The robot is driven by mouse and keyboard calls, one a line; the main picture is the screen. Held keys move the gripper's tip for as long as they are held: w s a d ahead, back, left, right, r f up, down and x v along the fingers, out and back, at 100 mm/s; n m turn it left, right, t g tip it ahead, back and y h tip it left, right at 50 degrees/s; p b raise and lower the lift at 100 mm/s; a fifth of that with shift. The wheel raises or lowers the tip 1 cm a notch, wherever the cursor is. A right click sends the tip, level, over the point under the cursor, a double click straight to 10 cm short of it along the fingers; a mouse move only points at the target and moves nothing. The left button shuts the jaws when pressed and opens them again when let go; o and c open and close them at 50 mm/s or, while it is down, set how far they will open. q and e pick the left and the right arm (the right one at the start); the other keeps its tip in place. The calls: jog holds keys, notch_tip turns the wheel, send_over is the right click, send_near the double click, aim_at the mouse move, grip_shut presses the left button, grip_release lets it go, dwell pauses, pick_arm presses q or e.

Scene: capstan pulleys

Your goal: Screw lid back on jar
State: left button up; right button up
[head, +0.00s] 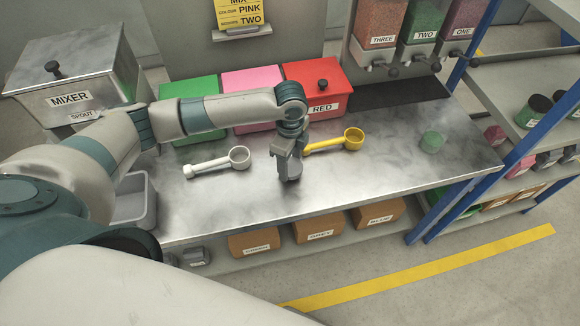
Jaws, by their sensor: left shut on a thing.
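An open, translucent green jar (432,142) stands upright on the right part of the steel table, with no lid on it. My left gripper (289,172) points down over the middle of the table, to the left of the jar and well apart from it. It is shut on a small grey thing that may be the lid; the fingers hide most of it. My right gripper is out of view.
A yellow scoop (352,140) lies just right of my left gripper, a white scoop (238,158) to its left. The steel table (385,150) is clear between yellow scoop and jar.

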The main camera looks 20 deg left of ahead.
pick_arm(q)
jog(key=shift+r+b, duration=0.3)
jog(key=shift+r, duration=0.4)
jog(key=s+d+r+b, duration=0.1)
jog(key=d+r+b, duration=0.2)
jog(key=d+r, duration=0.4)
jog(key=d, duration=0.4)
jog(key=shift+s+d+r, duration=0.2)
jog(key=shift+s+d, duration=0.05)
jog(key=shift+s, duration=0.1)
